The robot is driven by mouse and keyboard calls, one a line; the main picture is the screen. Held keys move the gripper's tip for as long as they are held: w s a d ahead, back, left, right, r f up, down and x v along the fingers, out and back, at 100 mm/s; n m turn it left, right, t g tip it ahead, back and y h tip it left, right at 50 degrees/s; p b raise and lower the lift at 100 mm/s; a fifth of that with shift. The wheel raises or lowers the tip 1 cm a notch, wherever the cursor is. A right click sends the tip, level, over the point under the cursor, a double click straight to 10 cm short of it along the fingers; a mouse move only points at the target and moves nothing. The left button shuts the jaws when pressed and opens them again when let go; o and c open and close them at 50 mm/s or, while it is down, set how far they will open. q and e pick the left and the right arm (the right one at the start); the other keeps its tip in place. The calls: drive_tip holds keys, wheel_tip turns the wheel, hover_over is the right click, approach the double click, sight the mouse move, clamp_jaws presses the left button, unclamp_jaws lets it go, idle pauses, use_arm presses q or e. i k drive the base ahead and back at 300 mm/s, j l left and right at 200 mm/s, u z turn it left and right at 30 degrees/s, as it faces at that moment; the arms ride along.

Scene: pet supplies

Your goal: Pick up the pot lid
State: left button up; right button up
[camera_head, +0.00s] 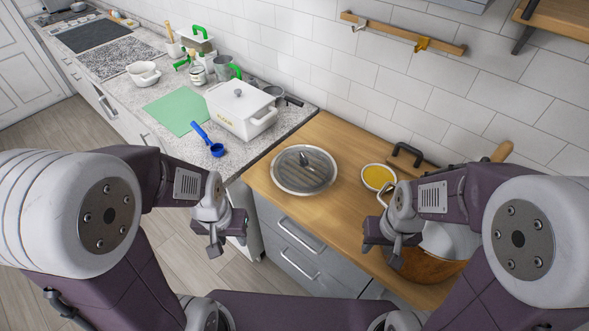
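The round pot lid (290,179) lies on the wooden counter, between my two grippers and further back. It has a metal rim, a dark see-through middle and a small knob on top. My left gripper (228,243) hangs in front of the counter edge, to the left of the lid and apart from it. My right gripper (380,250) is over the wooden counter, to the right of the lid and apart from it. Both seem empty, with the fingers seen small and partly side-on. Each seems to have a gap between its fingers.
A yellow-filled bowl (377,177) stands right of the lid. A copper-coloured pot (432,266) is partly hidden behind my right arm. A white lidded container (240,112), a blue scoop (207,140) and a green mat (178,112) are on the stone counter (290,122).

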sight(287, 174)
drive_tip(key=l+z, duration=0.1)
drive_tip(key=z, duration=0.3)
drive_tip(key=l+z, duration=0.15)
drive_tip(key=z, duration=0.25)
drive_tip(key=l+z, duration=0.1)
drive_tip(key=z, duration=0.3)
drive_tip(key=k+u, duration=0.1)
drive_tip(key=u, duration=0.35)
drive_tip(key=k+u, duration=0.15)
drive_tip(key=u, duration=0.3)
drive_tip(key=k+j+u, duration=0.1)
drive_tip(key=u, duration=0.35)
drive_tip(key=i+l, duration=0.25)
drive_tip(key=i+j+z, duration=0.2)
drive_tip(key=j, duration=0.3)
drive_tip(key=i+j+z, duration=0.2)
drive_tip(key=j, duration=0.3)
drive_tip(key=j+z, duration=0.2)
drive_tip(key=j, duration=0.35)
drive_tip(key=i+j+z, duration=0.1)
drive_tip(key=j+z, duration=0.15)
drive_tip(key=j, duration=0.3)
